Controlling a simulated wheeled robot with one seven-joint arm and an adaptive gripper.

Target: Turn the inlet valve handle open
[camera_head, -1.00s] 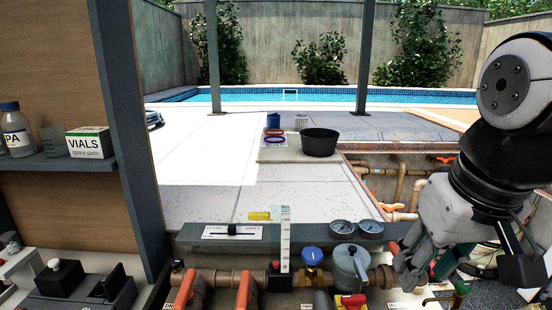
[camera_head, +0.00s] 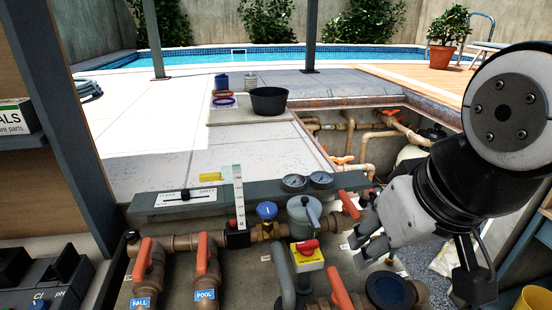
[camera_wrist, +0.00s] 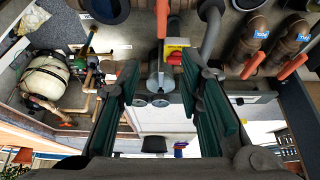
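Several orange valve handles show, and I cannot read which one is the inlet. One orange handle (camera_head: 348,204) stands upright on the pipe right of the grey round housing, close beside my gripper (camera_head: 362,238). Another handle (camera_head: 340,288) slants at the bottom edge, by a dark blue cap. One at the top of the wrist view (camera_wrist: 162,18) lies beyond the space between my fingers. My gripper also shows in the wrist view (camera_wrist: 160,75), with its two green-padded fingers apart and nothing between them. Contact with any handle cannot be made out.
Handles labelled FALL (camera_head: 149,257) and POOL (camera_head: 205,252) stand at left. Behind is an open pit (camera_head: 350,140) with pipes. A black bucket (camera_head: 269,101) stands on the paving.

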